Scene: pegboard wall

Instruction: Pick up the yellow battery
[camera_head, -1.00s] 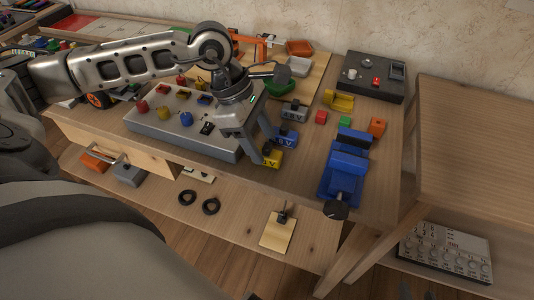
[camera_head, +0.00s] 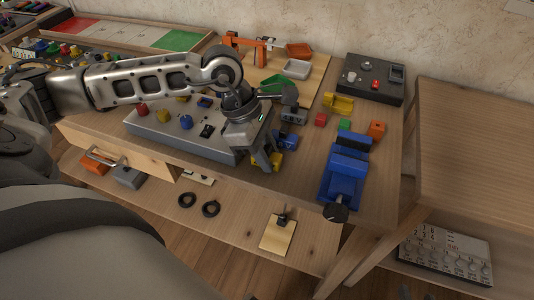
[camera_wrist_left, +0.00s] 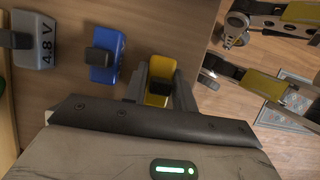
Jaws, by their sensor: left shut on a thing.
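The yellow battery (camera_head: 277,161) is at the front edge of the workbench, largely hidden by my left gripper (camera_head: 267,160) in the head view. In the left wrist view the yellow battery (camera_wrist_left: 158,98), with its dark top handle, sits between the two fingers of my left gripper (camera_wrist_left: 160,92). The gripper is shut on it. I cannot tell whether the battery touches the bench.
A blue battery (camera_wrist_left: 106,55) and a grey 4.8 V battery (camera_wrist_left: 37,45) stand in line beside the yellow one. A grey control panel (camera_head: 180,128) lies to the left. A blue vise (camera_head: 345,172) stands to the right, with small coloured blocks (camera_head: 376,129) behind it.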

